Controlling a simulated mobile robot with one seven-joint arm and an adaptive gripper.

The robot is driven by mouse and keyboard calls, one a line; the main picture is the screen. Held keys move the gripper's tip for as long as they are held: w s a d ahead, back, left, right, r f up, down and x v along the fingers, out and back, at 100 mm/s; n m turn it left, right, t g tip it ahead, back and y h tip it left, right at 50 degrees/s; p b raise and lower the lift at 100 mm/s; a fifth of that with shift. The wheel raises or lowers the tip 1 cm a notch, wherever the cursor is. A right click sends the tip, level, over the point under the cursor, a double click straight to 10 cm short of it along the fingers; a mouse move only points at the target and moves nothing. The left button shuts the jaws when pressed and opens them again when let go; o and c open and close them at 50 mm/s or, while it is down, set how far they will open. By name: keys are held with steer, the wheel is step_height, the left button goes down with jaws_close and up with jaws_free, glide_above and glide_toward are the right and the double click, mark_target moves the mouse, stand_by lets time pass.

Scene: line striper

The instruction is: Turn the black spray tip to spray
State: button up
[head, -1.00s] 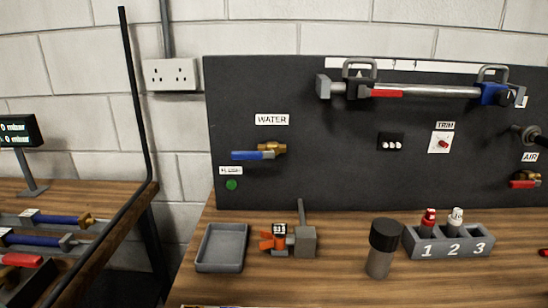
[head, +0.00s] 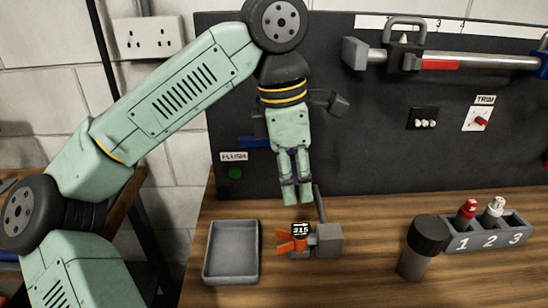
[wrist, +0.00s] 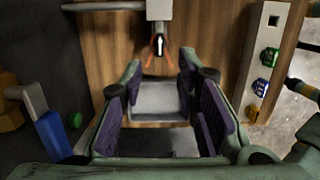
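The black spray tip (head: 299,229) has a white number on its top face and sits between orange wings (head: 285,241) on a small grey block (head: 328,239) with an upright handle. In the wrist view the tip (wrist: 159,44) shows a white arrow, between thin orange wings. My gripper (head: 297,197) points down above the tip, apart from it. In the wrist view my gripper (wrist: 161,73) has its fingers spread, with nothing between them but a view of the tray. The tip lies beyond the fingertips in that view.
A grey tray (head: 210,268) lies left of the tip. A dark capped cylinder (head: 420,256) and a numbered rack (head: 487,240) stand to the right. The black panel (head: 380,172) rises behind, with the blue water handle (head: 252,142) partly behind my arm. Wood between block and cylinder is clear.

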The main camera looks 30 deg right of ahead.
mark_target(300, 225)
step_height(300, 225, down, 2)
steer(key=shift+s+d+b, duration=0.1)
steer(key=shift+s+b, duration=0.05)
steer(key=shift+b, duration=0.75)
steer(key=f+b, duration=0.4)
steer(key=f, duration=0.1)
steer(key=d+f+b, duration=0.1)
steer(key=f, duration=0.1)
steer(key=shift+s+f+b, duration=0.15)
steer(key=shift+f+b, duration=0.25)
steer(key=shift+c, duration=0.3)
jaws_close()
